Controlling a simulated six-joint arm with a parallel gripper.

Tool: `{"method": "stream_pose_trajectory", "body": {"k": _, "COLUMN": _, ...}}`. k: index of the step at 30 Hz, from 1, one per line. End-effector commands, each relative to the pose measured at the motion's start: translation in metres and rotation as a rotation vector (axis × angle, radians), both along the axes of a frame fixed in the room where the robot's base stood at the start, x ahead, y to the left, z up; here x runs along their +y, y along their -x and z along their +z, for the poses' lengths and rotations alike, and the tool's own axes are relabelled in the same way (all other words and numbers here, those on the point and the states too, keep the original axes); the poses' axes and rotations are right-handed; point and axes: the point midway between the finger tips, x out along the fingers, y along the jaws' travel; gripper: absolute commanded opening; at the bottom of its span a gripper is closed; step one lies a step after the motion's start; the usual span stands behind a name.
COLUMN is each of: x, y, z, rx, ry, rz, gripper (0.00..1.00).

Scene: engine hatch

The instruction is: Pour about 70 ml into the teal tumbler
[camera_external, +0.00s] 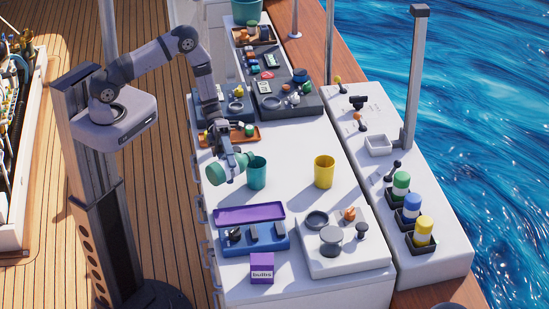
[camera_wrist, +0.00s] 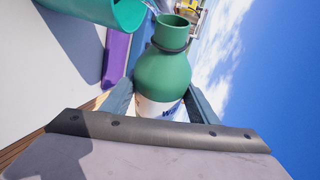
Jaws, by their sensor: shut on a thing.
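My gripper (camera_external: 229,158) is shut on a green bottle (camera_external: 216,171) with a white label band. The bottle is tipped far over, close to lying on its side, above the white worktop. In the wrist view the bottle (camera_wrist: 163,75) sits between the two fingers (camera_wrist: 160,103), its dark-ringed neck pointing away. The teal tumbler (camera_external: 257,172) stands upright on the worktop just right of the bottle. Part of the tumbler (camera_wrist: 108,10) shows at the upper left of the wrist view, near the bottle's neck. I cannot clearly see flowing liquid or the level inside the tumbler.
A yellow tumbler (camera_external: 324,172) stands to the right. A purple tray (camera_external: 249,214), a blue holder (camera_external: 254,240) and a purple box (camera_external: 262,268) are in front. An orange tray (camera_external: 243,134) lies behind. Banded bottles (camera_external: 412,207) stand in holders at the right. The worktop between the tumblers is clear.

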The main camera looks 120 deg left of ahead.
Motion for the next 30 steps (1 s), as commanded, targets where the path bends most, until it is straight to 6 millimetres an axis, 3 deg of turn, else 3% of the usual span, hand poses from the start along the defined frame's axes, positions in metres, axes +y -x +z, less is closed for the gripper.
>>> {"method": "stream_pose_trajectory", "body": {"k": 5, "x": -0.003, "y": 0.001, "z": 0.002, "rx": -0.049, "ry": -0.171, "rz": -0.002, "gripper": 0.22}}
{"method": "stream_pose_trajectory", "body": {"k": 6, "x": -0.007, "y": 0.003, "z": -0.022, "rx": -0.061, "ry": -0.216, "rz": -0.003, "gripper": 0.22}}
{"method": "stream_pose_trajectory", "body": {"k": 9, "x": -0.011, "y": 0.004, "z": -0.040, "rx": -0.088, "ry": -0.311, "rz": -0.004, "gripper": 0.22}}
{"method": "stream_pose_trajectory", "body": {"k": 11, "x": -0.009, "y": 0.003, "z": -0.027, "rx": -0.104, "ry": -0.359, "rz": -0.003, "gripper": 0.22}}
{"method": "stream_pose_trajectory", "body": {"k": 30, "x": -0.004, "y": 0.002, "z": -0.030, "rx": -0.150, "ry": -0.515, "rz": -0.004, "gripper": 0.22}}
